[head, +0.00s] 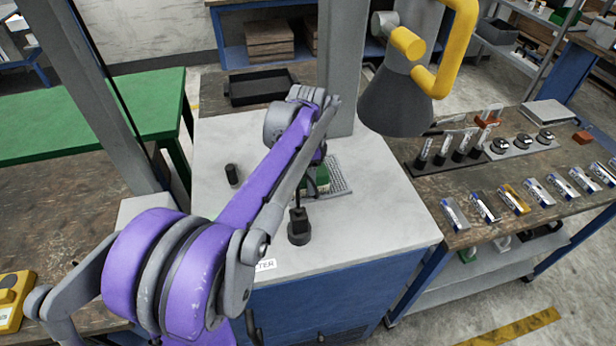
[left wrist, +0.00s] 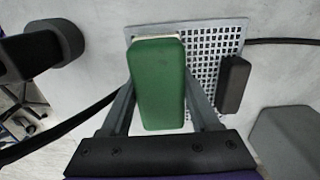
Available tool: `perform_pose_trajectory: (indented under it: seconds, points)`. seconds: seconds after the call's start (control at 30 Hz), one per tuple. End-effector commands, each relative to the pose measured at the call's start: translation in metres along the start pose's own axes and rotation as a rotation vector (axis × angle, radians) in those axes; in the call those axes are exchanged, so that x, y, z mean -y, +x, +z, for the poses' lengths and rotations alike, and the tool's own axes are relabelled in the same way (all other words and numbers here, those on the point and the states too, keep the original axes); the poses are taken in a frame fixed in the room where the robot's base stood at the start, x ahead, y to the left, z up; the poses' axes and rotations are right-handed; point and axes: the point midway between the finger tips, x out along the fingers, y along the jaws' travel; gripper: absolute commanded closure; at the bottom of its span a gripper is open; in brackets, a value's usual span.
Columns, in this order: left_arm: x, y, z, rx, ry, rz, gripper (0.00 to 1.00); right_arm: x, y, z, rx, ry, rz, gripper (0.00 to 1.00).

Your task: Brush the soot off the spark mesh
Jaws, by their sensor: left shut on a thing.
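The spark mesh (head: 342,180) is a light grey perforated plate on the pale bench top; it also shows in the left wrist view (left wrist: 212,38). My left gripper (head: 312,170) is shut on a green block-shaped brush (left wrist: 158,85), with one finger on each side of it. The brush (head: 321,178) is at the left part of the mesh and hides some of it. Its underside is hidden, so I cannot tell whether it touches the mesh. A dark block (left wrist: 234,85) is at the mesh's right edge in the wrist view. Soot is not clear to see. My right gripper is not in view.
A black post on a round base (head: 299,232) and a small dark cylinder (head: 231,174) stand on the bench top (head: 380,215). A grey hood (head: 395,100) with a yellow handle (head: 458,45) hangs at the back right. The bench's right part is clear.

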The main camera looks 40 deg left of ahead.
Motion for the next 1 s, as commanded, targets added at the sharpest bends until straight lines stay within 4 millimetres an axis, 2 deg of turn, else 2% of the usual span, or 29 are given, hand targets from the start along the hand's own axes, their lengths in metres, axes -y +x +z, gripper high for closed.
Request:
perform_pose_trajectory:
  seconds: [0.33,0.7,1.0]
  points:
    - [0.0,0.002,-0.002,0.0,0.001,0.0,0.82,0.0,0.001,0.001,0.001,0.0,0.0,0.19]
    - [0.0,0.0,-0.024,-0.001,0.002,0.0,0.82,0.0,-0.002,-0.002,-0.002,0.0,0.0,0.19]
    - [0.0,0.001,-0.025,0.0,0.0,0.0,0.82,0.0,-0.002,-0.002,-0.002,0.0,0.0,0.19]
